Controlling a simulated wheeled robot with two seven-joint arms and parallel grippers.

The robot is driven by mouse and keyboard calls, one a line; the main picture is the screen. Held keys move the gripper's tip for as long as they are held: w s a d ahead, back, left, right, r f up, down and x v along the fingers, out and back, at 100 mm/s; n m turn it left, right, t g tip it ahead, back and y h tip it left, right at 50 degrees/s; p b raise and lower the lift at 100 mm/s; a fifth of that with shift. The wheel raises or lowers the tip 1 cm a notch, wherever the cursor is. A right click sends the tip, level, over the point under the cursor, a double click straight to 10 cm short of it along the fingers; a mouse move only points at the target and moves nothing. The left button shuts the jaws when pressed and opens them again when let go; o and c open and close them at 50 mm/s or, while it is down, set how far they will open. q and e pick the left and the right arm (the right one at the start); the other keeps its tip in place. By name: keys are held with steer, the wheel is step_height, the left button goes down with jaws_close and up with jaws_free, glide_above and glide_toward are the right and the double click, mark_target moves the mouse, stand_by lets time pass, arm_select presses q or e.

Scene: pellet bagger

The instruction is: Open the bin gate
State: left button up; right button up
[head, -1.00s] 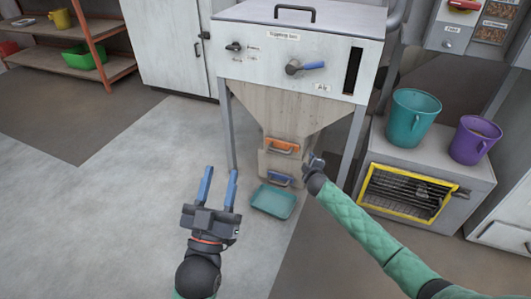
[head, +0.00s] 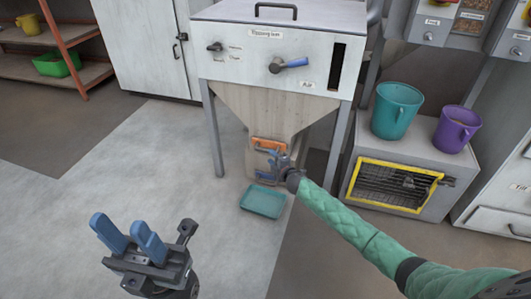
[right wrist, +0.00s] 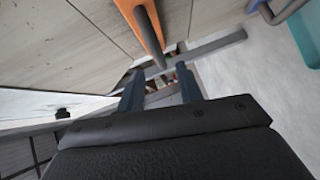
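The hopper (head: 255,105) narrows to an outlet with an orange handle (head: 269,144) on its front. The orange handle also shows in the right wrist view (right wrist: 140,20). A blue handle sits lower and is mostly hidden behind my right gripper in the head view. My right gripper (head: 277,160) is at the outlet front, just below the orange handle. In the right wrist view its fingers (right wrist: 160,75) are apart, with the handle's end near the gap; I cannot tell whether it lies between them. My left gripper (head: 128,236) is open and empty, low at the left.
A teal tray (head: 264,201) lies on the floor below the outlet. A cabinet with a yellow-framed grille (head: 400,187) stands to the right, bearing a teal bucket (head: 397,111) and a purple jug (head: 456,129). Floor at the left is clear.

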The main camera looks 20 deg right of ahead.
mark_target(267, 152)
steer(key=shift+b+x, duration=0.85)
steer(key=shift+x, duration=2.35)
steer(key=shift+c, duration=0.3)
jaws_close()
